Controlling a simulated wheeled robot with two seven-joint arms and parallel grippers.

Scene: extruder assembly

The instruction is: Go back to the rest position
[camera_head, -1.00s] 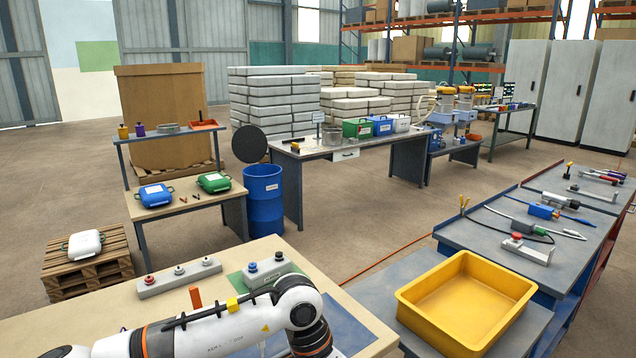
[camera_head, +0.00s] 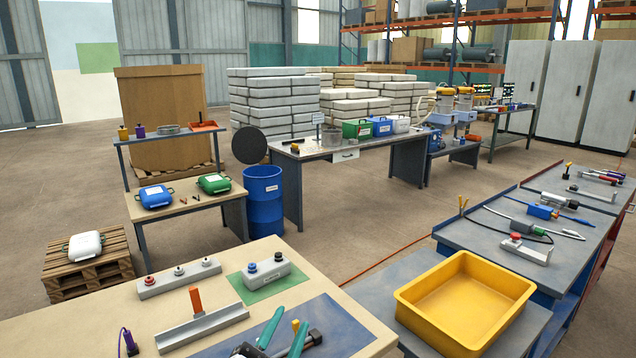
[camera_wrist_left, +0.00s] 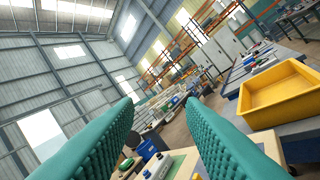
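My left gripper (camera_head: 285,330) shows at the bottom edge of the head view, over the blue mat on the front table. Its two teal fingers stand apart. In the left wrist view the ribbed teal fingers (camera_wrist_left: 160,128) are also spread, with nothing held between them. The wrist camera looks out across the hall, at a tilt. My right gripper is not in view.
The front table (camera_head: 100,312) holds a grey angled rail (camera_head: 205,325), a grey block with knobs (camera_head: 180,277) and another on a green mat (camera_head: 265,272). A yellow bin (camera_head: 465,300) stands to the right. Floor beyond is open.

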